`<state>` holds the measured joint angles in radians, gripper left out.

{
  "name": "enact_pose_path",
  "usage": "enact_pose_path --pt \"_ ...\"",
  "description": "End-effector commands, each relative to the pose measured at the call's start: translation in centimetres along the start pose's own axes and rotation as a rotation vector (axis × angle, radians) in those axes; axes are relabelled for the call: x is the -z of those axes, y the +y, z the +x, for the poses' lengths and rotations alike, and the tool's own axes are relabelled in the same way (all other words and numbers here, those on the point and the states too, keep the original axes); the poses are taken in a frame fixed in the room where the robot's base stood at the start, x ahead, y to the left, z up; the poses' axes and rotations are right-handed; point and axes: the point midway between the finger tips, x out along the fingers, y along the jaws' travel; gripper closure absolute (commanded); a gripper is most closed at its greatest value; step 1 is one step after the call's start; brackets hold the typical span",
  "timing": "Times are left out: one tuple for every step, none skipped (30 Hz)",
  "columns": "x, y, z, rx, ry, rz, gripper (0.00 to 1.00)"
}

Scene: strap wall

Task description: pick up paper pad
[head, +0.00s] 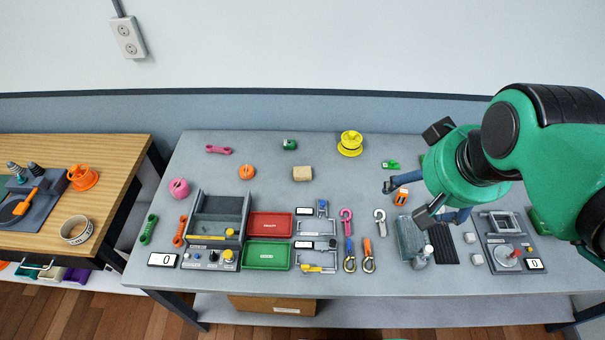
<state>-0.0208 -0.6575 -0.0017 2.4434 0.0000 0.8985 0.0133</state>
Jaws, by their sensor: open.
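A tan, block-like piece (302,173) lies on the back middle of the grey table; it looks most like the paper pad, but I cannot tell for sure at this size. My gripper (404,202) is open over the right half of the table, well to the right of the tan piece. Its fingers are spread around an orange item with a white label (401,196), and I cannot tell whether they touch it. My green arm hides part of the table's right side.
Red (270,224) and green (266,255) trays lie in front. The table around the tan piece is clear.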

Motion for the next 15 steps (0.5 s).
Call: enact_pose_path --pt "0.9 -0.2 0.4 0.003 -0.012 -0.002 0.19" --pt "1.4 -0.3 0.5 0.004 -0.018 -0.004 0.19" --pt "2.1 -0.5 0.8 0.006 -0.026 -0.005 0.19" --pt "2.7 -0.7 1.0 0.007 -0.032 -0.006 0.19" --pt "3.2 -0.9 1.2 0.009 -0.038 -0.007 0.19" --pt "4.0 -1.1 1.6 0.011 -0.046 -0.008 0.19" --pt "4.5 -1.2 1.8 0.012 -0.052 -0.009 0.19" --pt "5.1 -1.4 2.0 0.013 -0.057 -0.009 0.19" --pt "5.8 -1.6 2.5 0.014 -0.066 -0.010 0.19" --pt "6.3 -1.8 2.7 0.016 -0.072 -0.012 0.19" --pt "6.9 -2.0 3.0 0.017 -0.078 -0.013 0.19" --pt "7.6 -2.2 3.5 0.018 -0.086 -0.015 0.19" --pt "8.1 -2.5 3.8 0.020 -0.091 -0.016 0.19" --pt "8.6 -2.6 4.2 0.021 -0.098 -0.017 0.19" --pt "9.3 -2.9 4.6 0.022 -0.106 -0.019 0.19"
